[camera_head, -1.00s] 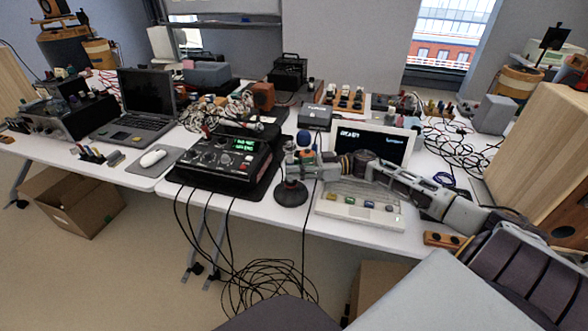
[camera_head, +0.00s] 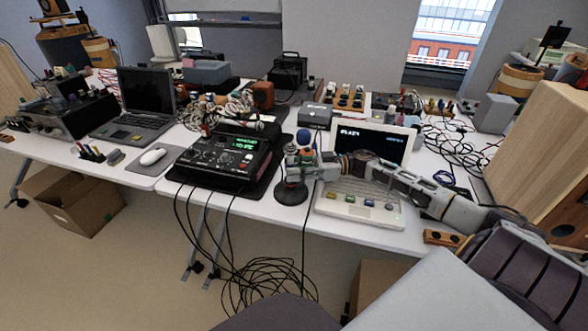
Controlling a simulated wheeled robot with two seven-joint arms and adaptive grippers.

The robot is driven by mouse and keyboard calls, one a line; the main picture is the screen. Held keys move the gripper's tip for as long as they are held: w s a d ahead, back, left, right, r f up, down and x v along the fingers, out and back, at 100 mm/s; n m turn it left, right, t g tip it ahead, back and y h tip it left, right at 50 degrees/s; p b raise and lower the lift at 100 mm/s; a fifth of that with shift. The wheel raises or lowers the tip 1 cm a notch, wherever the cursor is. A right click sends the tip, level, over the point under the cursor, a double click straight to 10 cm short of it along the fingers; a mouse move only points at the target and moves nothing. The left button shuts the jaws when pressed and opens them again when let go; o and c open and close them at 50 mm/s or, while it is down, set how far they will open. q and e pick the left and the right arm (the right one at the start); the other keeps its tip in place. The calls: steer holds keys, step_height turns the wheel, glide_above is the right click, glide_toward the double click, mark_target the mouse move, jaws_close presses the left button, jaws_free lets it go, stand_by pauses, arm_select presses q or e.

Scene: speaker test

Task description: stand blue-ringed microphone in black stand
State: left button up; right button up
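The black stand (camera_head: 291,192) has a round dark base and stands near the table's front edge, between the mixer and the white computer. My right gripper (camera_head: 299,168) is at the top of the stand and overlaps it in the picture. A blue rounded top (camera_head: 304,137) shows just above the gripper, with small green and orange parts below it. I cannot tell whether it belongs to the blue-ringed microphone. The fingers are too small and cluttered to show whether they are open or shut on anything. My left gripper is out of view.
A black mixer (camera_head: 222,158) with a green display stands left of the stand. A white computer (camera_head: 362,205) lies behind and below my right arm. A grey-headed microphone (camera_head: 250,125) lies behind the mixer. Cables hang over the front edge. A laptop (camera_head: 147,95) stands at left.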

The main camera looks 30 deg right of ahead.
stand_by(0.4)
steer(key=shift+r, duration=5)
